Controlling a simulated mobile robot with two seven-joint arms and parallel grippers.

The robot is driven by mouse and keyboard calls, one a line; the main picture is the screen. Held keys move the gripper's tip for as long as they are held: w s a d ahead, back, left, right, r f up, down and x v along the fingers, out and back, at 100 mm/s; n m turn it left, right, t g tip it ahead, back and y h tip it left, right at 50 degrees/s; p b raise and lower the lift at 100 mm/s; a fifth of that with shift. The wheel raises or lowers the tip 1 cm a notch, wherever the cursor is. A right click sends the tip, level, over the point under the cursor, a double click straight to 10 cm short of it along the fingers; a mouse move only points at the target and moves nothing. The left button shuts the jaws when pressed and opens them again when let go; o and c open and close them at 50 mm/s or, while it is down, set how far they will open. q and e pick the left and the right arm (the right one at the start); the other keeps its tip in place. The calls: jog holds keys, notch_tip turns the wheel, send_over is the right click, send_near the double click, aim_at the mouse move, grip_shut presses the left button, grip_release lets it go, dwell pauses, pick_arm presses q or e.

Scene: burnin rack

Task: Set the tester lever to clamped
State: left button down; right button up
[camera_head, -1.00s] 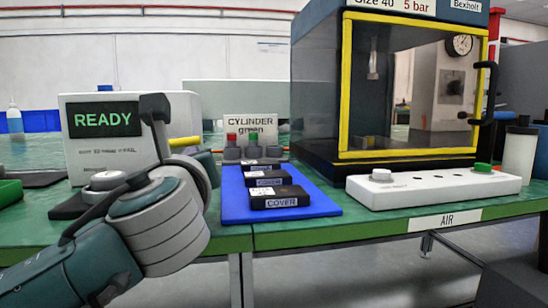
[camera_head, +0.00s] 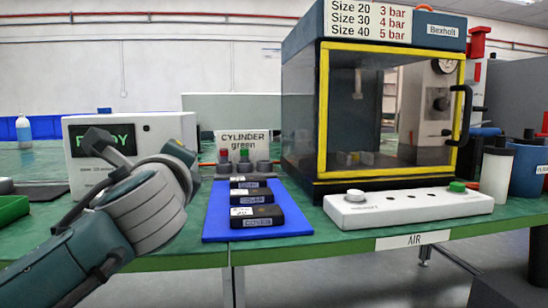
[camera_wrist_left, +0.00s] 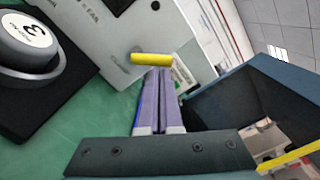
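The tester is a white box (camera_head: 165,128) at the left of the bench in the head view, its green-lettered display partly covered by my left wrist. Its lever is not visible there, hidden behind my arm. In the left wrist view the yellow lever (camera_wrist_left: 152,59) sticks out sideways by the tester's white panel (camera_wrist_left: 95,42). My left gripper (camera_wrist_left: 157,72) is shut, its fingers together and its tips right at the lever. I cannot tell whether they touch it. Nothing shows between the fingers. My right gripper is in neither view.
A round numbered weight-like part (camera_wrist_left: 28,40) sits on a black base beside the tester. A blue mat (camera_head: 215,225) with black cover boxes lies right of my arm. A yellow-framed chamber (camera_head: 322,120) and a white button panel (camera_head: 400,210) stand further right.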

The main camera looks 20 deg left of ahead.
pick_arm(q)
jog(key=shift+s+a+r+n+p, duration=0.1)
jog(key=shift+a+r+n+p, duration=0.15)
jog(key=shift+n, duration=0.85)
jog(key=shift+s+a+r+n+p, duration=0.2)
jog(key=shift+r+n, duration=0.15)
jog(key=shift+n, duration=0.75)
jog(key=shift+s+a+r+n+p, duration=0.1)
jog(key=shift+a+r+n+p, duration=0.15)
jog(key=shift+n, duration=0.85)
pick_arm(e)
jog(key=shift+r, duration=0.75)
pick_arm(q)
jog(key=shift+r, duration=0.1)
